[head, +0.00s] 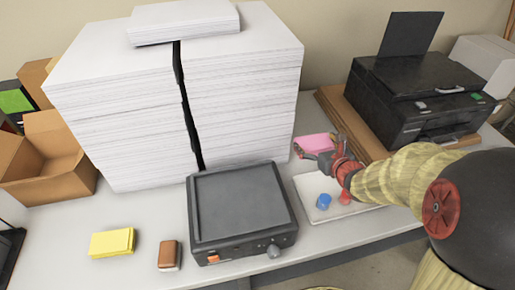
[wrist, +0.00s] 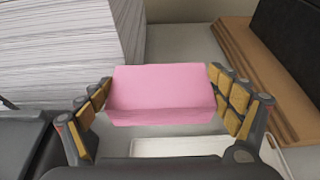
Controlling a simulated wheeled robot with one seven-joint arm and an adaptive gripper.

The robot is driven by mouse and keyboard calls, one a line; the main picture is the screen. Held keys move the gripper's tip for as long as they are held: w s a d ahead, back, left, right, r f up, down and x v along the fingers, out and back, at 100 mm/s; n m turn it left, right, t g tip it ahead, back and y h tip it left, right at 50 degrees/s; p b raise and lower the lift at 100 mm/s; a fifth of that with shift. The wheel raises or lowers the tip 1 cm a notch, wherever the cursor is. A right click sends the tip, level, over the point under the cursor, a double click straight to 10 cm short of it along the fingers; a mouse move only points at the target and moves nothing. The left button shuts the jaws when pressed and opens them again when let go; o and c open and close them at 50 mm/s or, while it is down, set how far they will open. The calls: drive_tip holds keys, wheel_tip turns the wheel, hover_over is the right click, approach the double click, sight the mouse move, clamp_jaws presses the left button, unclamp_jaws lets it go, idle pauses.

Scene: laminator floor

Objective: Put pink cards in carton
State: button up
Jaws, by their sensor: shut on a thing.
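The pink cards (wrist: 160,90) form a neat block between the two padded fingers of my gripper (wrist: 160,103) in the wrist view. The fingers are shut on its left and right sides. In the head view the pink cards (head: 313,143) show at the tip of my gripper (head: 325,155), to the right of the tall paper stacks. I cannot tell whether the block touches the table. An open cardboard carton (head: 42,160) stands at the far left of the table. Its inside looks empty from here, though its bottom is partly hidden.
Tall white paper stacks (head: 240,90) stand between the carton and my gripper. A black laminator (head: 240,210) is in front of them. A white tray (head: 310,190) holds a blue cap (head: 324,201). Yellow cards (head: 112,242) and a brown block (head: 169,255) lie front left. A printer (head: 425,90) stands right.

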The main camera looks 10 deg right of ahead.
drive_tip(key=shift+w+d+f, duration=0.1)
drive_tip(key=shift+w+d, duration=0.05)
drive_tip(key=shift+d, duration=0.15)
drive_tip(key=w+d+f+b, duration=0.1)
drive_tip(key=w+d+f, duration=0.3)
drive_tip(key=d, duration=0.1)
drive_tip(key=w+d+f+b, duration=0.2)
drive_tip(key=w+d+f, duration=0.2)
drive_tip(key=f, duration=0.1)
drive_tip(key=shift+w+d+f, duration=0.1)
drive_tip(key=shift+w+d, duration=0.25)
drive_tip(key=shift+w+d+f, duration=0.1)
drive_tip(key=shift+f, duration=0.15)
drive_tip(key=shift+f+b, duration=0.75)
drive_tip(key=shift+f, duration=0.75)
drive_tip(key=shift+f, duration=0.15)
drive_tip(key=o, duration=1.1)
drive_tip(key=shift+o, duration=0.2)
